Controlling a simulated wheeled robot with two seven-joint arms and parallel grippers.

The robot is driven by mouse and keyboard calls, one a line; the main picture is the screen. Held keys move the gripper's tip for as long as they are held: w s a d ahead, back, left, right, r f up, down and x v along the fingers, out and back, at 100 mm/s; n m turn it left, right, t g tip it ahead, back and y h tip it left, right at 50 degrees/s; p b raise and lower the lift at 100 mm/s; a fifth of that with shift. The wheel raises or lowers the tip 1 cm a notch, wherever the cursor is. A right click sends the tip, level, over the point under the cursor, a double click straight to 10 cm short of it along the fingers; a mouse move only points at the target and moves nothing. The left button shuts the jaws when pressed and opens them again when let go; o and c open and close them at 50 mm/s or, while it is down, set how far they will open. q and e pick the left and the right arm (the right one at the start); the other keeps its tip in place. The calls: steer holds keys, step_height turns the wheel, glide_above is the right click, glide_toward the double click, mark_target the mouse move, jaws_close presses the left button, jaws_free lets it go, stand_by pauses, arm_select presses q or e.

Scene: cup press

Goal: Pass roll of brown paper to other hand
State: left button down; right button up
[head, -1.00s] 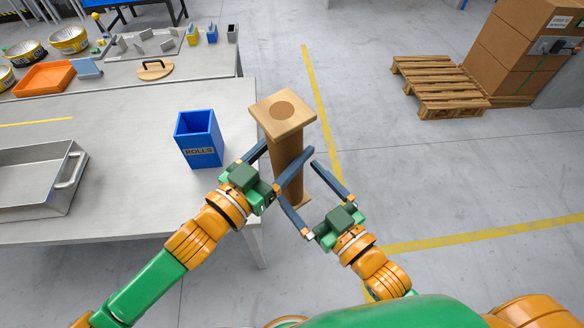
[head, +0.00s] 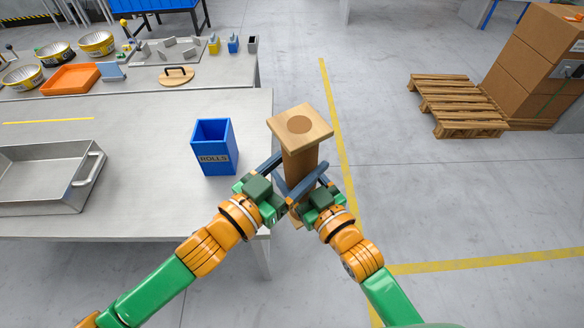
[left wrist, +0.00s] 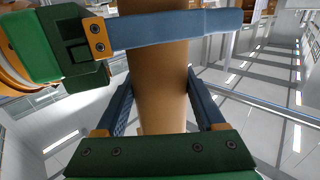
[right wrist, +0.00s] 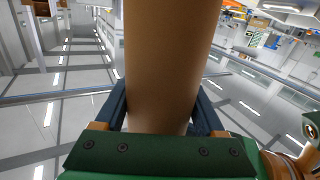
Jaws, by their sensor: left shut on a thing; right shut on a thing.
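The roll of brown paper (head: 298,162) stands upright with a square, light wooden end plate on top, held in the air beside the table's right edge. My left gripper (head: 285,178) is shut on the roll from the left. My right gripper (head: 303,182) is shut on it from the right, close to the left one. In the left wrist view the roll (left wrist: 158,90) runs between the left fingers, with a right finger crossing in front of it. In the right wrist view the roll (right wrist: 165,60) sits between the right fingers. The lower end is mostly hidden by the grippers.
A blue bin marked ROLLS (head: 214,148) stands on the grey table (head: 130,125) left of the roll. A metal tray (head: 50,180) lies further left. An orange tray (head: 70,78) and round tins are at the back. Open floor lies to the right, with a pallet (head: 455,103) beyond.

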arm_select(q)
jaws_free()
steer(key=shift+r, duration=0.1)
steer(key=shift+s, duration=0.1)
